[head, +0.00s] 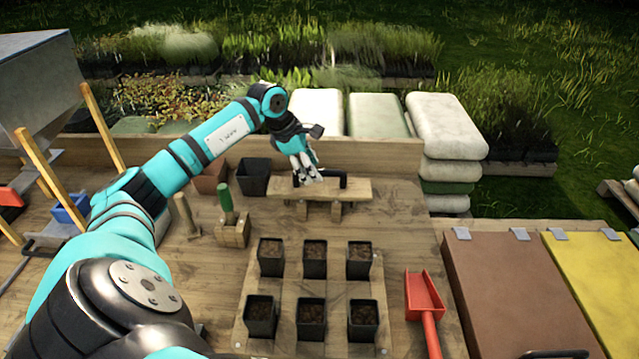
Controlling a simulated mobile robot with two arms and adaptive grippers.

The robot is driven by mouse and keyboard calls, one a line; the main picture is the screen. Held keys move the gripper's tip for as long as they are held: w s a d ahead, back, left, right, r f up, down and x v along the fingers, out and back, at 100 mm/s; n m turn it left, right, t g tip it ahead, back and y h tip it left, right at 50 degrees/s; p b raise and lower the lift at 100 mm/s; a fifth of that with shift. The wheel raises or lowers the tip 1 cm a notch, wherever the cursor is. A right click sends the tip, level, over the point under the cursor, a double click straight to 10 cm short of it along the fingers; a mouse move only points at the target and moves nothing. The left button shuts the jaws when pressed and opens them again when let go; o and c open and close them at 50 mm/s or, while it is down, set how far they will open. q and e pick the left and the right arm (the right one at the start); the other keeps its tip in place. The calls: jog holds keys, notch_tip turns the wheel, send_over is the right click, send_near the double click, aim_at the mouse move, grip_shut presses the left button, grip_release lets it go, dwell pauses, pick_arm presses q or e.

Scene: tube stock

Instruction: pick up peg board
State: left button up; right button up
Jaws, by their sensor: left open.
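The peg board (352,191) is a light wooden board with a black handle on top and short pegs below. It stands near the back of the wooden bench, in front of the low back wall. My left gripper (308,176) points down over the board at its black handle. Its jaws are open, and its fingers hide part of the handle. I cannot tell whether they touch it. My right gripper is not in view.
Several soil-filled black pots stand on a wooden board (286,306) in front. A red scoop (423,296) lies right of them. A green-handled tool in a wooden block (233,233) and an empty black pot (254,178) stand left of the peg board.

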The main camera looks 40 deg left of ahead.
aim_at(320, 188)
pick_arm(q)
jog(key=shift+x, duration=1.55)
jog(key=shift+w, duration=0.1)
jog(key=shift+r, duration=0.1)
jog(key=shift+c, duration=0.4)
grip_shut()
